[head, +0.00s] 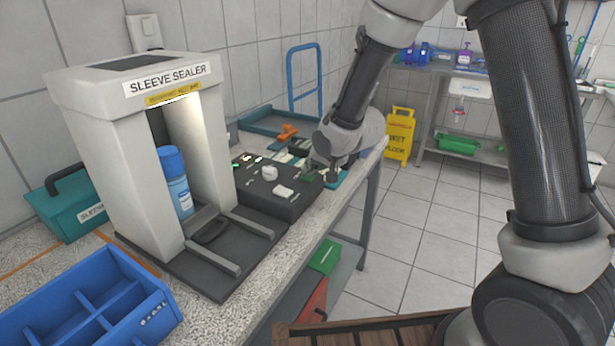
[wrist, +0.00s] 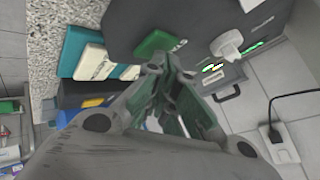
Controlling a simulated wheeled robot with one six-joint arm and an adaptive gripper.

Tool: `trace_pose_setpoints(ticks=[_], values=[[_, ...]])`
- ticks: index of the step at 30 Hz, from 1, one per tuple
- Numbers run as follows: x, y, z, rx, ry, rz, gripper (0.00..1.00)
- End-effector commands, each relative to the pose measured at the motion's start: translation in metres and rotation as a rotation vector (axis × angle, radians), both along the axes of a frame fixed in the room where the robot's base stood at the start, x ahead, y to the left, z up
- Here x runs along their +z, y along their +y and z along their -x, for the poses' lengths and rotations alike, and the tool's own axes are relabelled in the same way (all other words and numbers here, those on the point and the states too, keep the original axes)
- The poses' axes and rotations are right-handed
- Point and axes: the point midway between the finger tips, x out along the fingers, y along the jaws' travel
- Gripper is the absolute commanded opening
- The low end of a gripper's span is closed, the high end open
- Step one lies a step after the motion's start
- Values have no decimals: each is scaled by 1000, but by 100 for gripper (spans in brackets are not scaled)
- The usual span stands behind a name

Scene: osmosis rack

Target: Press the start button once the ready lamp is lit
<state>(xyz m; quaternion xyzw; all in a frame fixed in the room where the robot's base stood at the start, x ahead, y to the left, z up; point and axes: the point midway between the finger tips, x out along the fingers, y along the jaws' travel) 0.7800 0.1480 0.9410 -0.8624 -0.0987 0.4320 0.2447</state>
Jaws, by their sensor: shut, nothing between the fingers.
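A dark grey control box (head: 262,196) sits on the bench beside the sleeve sealer; its panel also shows in the wrist view (wrist: 190,22). A green, button-like piece (wrist: 158,44) is on the panel, with lettering beside it partly hidden by my gripper. A white knob (wrist: 228,44) sits further along. Small green and orange lights (wrist: 212,67) glow near the panel's far edge; I cannot read which is the ready lamp. My gripper (wrist: 157,66) is shut and empty, its tips close to the green piece. I cannot tell whether they touch; it is over the box's right end (head: 308,178).
The sleeve sealer (head: 88,100) stands left of the box with a blue bottle (head: 178,190) inside. A blue divided tray (head: 90,300) is at the front left. Teal and white items (wrist: 88,52) lie beside the box. A yellow wet-floor sign (head: 399,135) stands beyond the bench.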

Motion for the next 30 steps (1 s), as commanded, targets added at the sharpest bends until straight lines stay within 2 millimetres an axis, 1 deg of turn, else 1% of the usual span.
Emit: trace_pose_setpoints(ticks=[15,25,30], values=[[-2,0,0,0,0,0,0],[12,0,0,0,0,0,0],[13,0,0,0,1,1,0]])
